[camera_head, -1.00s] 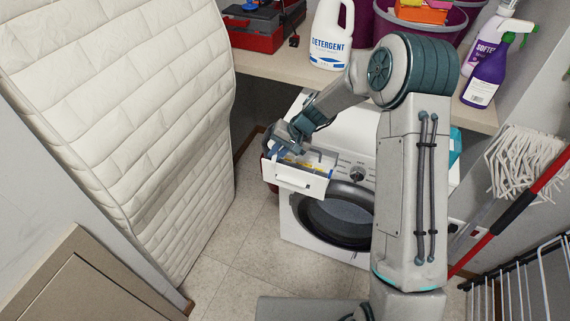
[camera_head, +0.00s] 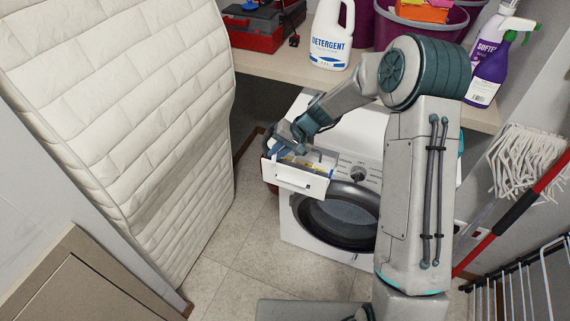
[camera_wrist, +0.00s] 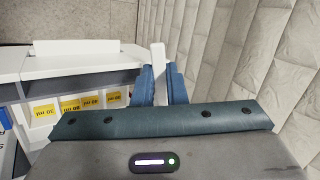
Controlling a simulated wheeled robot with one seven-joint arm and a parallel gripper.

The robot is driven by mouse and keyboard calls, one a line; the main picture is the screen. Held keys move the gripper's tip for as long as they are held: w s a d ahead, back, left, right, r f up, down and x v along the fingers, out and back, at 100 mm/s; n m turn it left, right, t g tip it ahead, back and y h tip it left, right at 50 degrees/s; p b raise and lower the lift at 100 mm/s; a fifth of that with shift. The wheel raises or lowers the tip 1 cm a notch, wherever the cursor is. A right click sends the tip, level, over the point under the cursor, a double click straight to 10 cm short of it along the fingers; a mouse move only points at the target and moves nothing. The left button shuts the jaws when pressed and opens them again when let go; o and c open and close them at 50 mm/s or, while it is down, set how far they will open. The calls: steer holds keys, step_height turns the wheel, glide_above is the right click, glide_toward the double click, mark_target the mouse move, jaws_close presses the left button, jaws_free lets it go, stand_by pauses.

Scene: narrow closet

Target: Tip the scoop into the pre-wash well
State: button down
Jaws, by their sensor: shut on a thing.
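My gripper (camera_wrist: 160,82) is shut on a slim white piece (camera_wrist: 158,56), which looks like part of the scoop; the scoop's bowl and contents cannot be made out. In the head view my gripper (camera_head: 271,153) is over the left side of the washer's pulled-out detergent drawer (camera_head: 300,181). In the wrist view the drawer (camera_wrist: 76,63) lies left of the fingers, with yellow labels (camera_wrist: 69,104) on its compartments. The lettering is too small to tell which compartment is the pre-wash well.
The white washer (camera_head: 350,125) stands under a shelf (camera_head: 275,68) with a detergent jug (camera_head: 331,40) and spray bottle (camera_head: 487,78). A quilted mattress (camera_head: 130,120) leans close on the left. A mop (camera_head: 520,160) and rack (camera_head: 520,280) stand at right.

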steer(key=shift+d+y+b, duration=0.2)
steer(key=shift+y+b, duration=0.5)
steer(key=shift+b, duration=0.3)
steer(key=shift+d+y+b, duration=0.2)
steer(key=shift+y+b, duration=0.5)
steer(key=shift+b, duration=0.3)
stand_by(1.8)
steer(key=shift+d+r+y+b, duration=0.1)
steer(key=shift+d+y+b, duration=0.05)
steer(key=shift+y+b, duration=0.7)
steer(key=shift+d+y+b, duration=0.15)
steer(key=shift+y+b, duration=0.45)
steer(key=shift+y, duration=0.35)
stand_by(2.4)
